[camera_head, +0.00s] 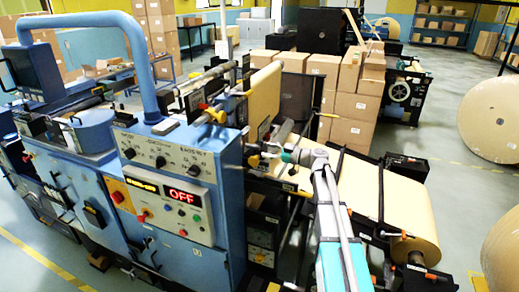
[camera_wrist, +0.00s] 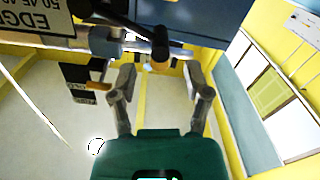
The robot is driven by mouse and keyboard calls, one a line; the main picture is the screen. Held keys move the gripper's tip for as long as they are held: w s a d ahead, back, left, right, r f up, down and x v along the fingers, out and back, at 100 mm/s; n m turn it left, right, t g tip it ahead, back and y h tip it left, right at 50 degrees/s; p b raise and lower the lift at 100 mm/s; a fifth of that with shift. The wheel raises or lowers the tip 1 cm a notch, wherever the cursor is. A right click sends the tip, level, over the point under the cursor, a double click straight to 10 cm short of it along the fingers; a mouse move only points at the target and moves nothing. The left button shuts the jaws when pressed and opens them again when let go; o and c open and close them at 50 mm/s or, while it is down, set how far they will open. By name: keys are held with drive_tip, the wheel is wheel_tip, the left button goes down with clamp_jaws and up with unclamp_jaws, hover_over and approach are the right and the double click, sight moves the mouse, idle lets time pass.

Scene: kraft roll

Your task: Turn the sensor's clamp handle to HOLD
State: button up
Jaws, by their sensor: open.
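In the wrist view my gripper (camera_wrist: 159,78) is open, its two fingers spread apart. A black lever with a rounded end (camera_wrist: 160,42) and an amber tip below it shows between and just beyond the fingertips; it looks like the clamp handle. No finger visibly touches it. The sensor's scale plate (camera_wrist: 35,16) shows upside down at top left, with "EDGE" and numbers. No HOLD mark is readable. In the head view my gripper (camera_head: 270,150) is at the machine's web section, near a yellow knob (camera_head: 254,161); its fingers are too small to make out.
A metal bar (camera_wrist: 75,42) and a dark plate with an orange pointer (camera_wrist: 82,82) lie left of the fingers. The blue control cabinet (camera_head: 180,235) with a red OFF display stands left of my arm. A kraft paper web (camera_head: 395,205) runs at right.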

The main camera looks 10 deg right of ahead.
sight(260, 148)
drive_tip(key=shift+x, duration=1.95)
drive_tip(key=shift+c, duration=0.2)
clamp_jaws()
